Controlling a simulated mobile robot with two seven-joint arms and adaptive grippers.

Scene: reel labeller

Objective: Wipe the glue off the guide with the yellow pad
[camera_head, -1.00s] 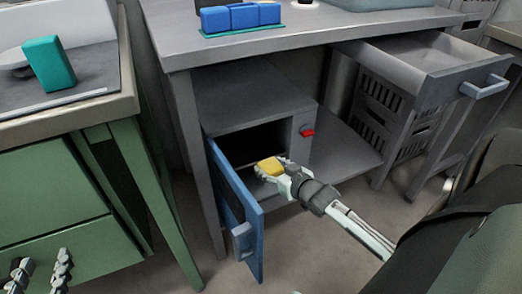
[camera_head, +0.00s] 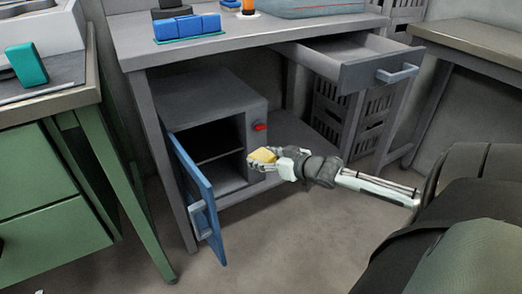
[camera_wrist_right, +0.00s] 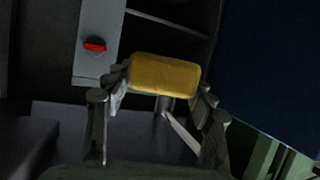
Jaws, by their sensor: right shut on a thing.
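My right gripper (camera_head: 272,160) is shut on the yellow pad (camera_head: 262,155), just in front of the open grey cabinet (camera_head: 213,105) under the bench. In the right wrist view the pad (camera_wrist_right: 165,74) sits between the two fingers, with the dark cabinet opening behind it. Inside the cabinet a thin pale bar (camera_head: 219,155) crosses the opening; I cannot tell whether it is the guide. No glue can be made out. My left gripper is not clearly in view.
The blue cabinet door (camera_head: 197,198) stands open at the left of the opening. A red knob (camera_head: 260,127) is on the cabinet front. A drawer (camera_head: 375,68) hangs open above right. A green cabinet (camera_head: 45,185) stands at left. The floor in front is clear.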

